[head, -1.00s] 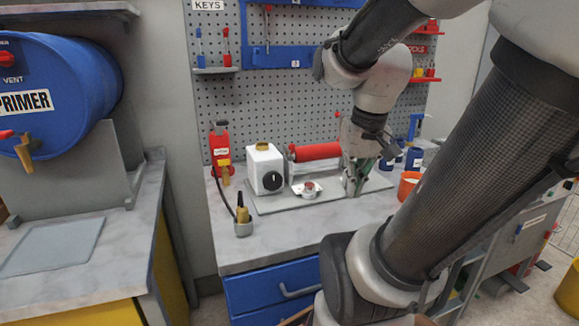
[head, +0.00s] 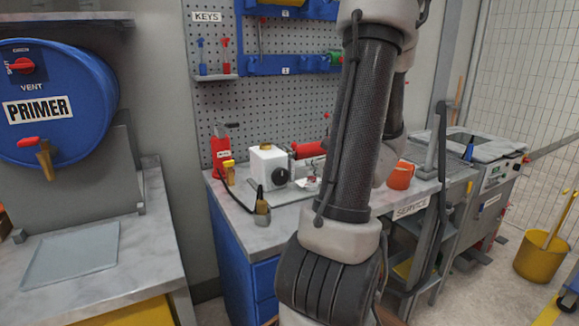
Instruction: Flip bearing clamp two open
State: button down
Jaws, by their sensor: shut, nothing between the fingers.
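The roller coater stands on the grey service bench. Its white drive box (head: 268,166) with a black knob is in clear view. Only the left end of its red roller (head: 308,150) shows; my raised arm covers the rest. The bearing clamps cannot be made out, and bearing clamp two is not visible behind my arm.
A red bottle (head: 221,156) and a small yellow bottle (head: 229,172) stand left of the box. A holder (head: 262,212) with a cable is at the bench's front edge. An orange bucket (head: 401,175) stands right of my arm. A primer drum (head: 55,100) is at the left.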

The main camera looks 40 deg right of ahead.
jog(key=shift+w+d+r+m+h, duration=0.3)
jog(key=shift+d+r+m+h, duration=0.15)
jog(key=shift+m, duration=0.35)
jog(key=shift+f, duration=0.15)
jog(key=x, duration=1)
jog(key=shift+r+g+y, duration=0.25)
jog(key=shift+r+g, duration=0.05)
jog(key=shift+r, duration=0.2)
